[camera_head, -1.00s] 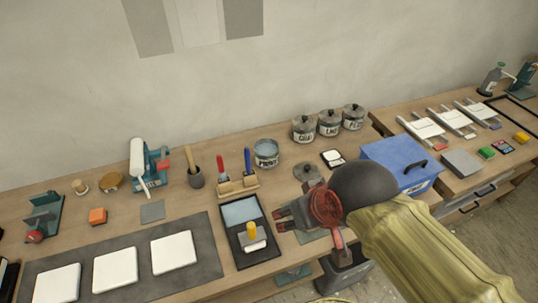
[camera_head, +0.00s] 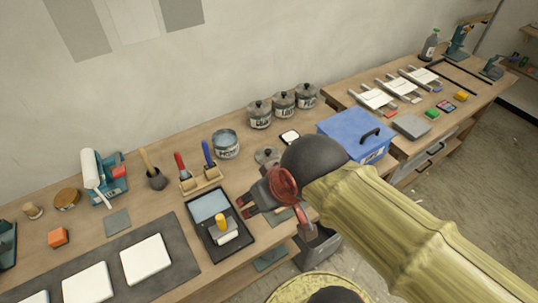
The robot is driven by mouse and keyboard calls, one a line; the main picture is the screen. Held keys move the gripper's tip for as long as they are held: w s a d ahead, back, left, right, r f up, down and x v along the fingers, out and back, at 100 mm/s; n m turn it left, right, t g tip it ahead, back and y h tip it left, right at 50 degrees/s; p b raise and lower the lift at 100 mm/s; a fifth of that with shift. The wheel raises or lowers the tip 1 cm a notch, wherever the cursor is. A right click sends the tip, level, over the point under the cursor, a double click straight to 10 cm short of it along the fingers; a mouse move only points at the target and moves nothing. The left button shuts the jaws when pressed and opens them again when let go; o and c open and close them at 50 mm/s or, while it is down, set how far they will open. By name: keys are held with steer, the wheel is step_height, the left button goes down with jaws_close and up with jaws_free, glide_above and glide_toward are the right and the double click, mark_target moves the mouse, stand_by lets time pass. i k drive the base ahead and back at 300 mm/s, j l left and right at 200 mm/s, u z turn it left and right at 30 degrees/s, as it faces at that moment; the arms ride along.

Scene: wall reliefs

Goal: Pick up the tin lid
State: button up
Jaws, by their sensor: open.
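The tin lid (camera_head: 266,156) is a grey round lid with a knob. My gripper (camera_head: 246,200) is open and empty, with dark and red fingers pointing left. It is in front of the lid, nearer the bench's front edge, beside the black tray. An open lidless tin (camera_head: 226,144) with a label stands to the left of the lid, further back.
Lidded tins (camera_head: 283,104) stand near the wall. A black tray (camera_head: 220,240) with a yellow-handled tool lies left of my gripper. A wooden holder (camera_head: 201,180) carries red and blue handled tools. A white-topped pad (camera_head: 290,137) lies behind the lid.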

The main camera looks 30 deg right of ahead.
mark_target(263, 155)
steer(key=i+l+u, duration=0.15)
steer(key=l+u, duration=0.2)
steer(key=u, duration=0.15)
steer(key=i+l+u, duration=0.1)
steer(key=l+u, duration=0.35)
steer(key=j, duration=0.1)
